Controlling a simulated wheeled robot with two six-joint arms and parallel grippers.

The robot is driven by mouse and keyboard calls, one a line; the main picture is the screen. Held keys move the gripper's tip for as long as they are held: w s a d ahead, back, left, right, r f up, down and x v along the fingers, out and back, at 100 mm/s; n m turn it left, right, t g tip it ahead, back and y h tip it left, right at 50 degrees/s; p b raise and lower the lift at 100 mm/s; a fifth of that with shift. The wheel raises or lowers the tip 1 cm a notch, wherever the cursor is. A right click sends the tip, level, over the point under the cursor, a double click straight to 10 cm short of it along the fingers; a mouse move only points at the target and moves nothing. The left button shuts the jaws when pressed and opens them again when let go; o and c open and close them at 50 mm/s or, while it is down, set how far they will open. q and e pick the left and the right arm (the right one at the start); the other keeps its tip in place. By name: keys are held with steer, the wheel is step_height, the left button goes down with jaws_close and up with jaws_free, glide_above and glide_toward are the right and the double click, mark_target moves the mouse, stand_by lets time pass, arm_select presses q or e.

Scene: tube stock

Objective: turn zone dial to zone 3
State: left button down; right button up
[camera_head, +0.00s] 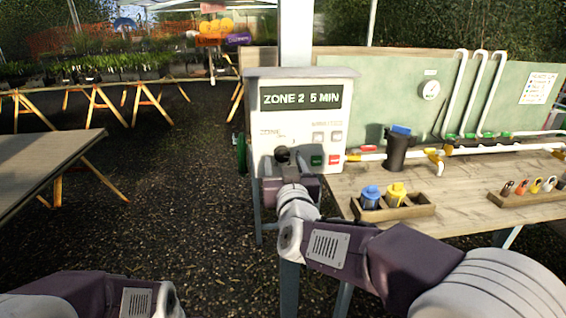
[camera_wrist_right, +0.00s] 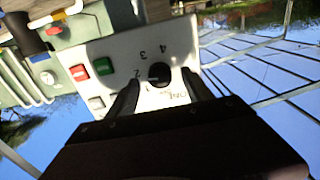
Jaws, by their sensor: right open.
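The zone dial is a black round knob (camera_wrist_right: 160,73) on the white front of the control box (camera_head: 262,122). Printed numbers stand around it in the right wrist view; 2, 3 and 4 are legible. A faint mark on the knob seems to face the 2. The box's display (camera_head: 301,98) reads "ZONE 2 5 MIN". My right gripper (camera_head: 284,168) is at the dial in the head view, partly hiding it. In the wrist view its fingers are open, one on each side of the knob, with gaps visible. My left gripper is out of view.
A green button (camera_head: 316,160) and a red button (camera_head: 335,159) sit right of the dial. The floor left of the box is clear.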

mark_target(282, 154)
steer(key=shift+w, duration=1.1)
jaws_close()
steer(key=m+b, duration=0.2)
steer(key=m, duration=0.2)
steer(key=shift+f, duration=0.1)
steer(key=m+b, duration=0.3)
steer(key=m, duration=0.2)
steer(key=shift+a+m, duration=0.1)
steer(key=shift+m, duration=0.2)
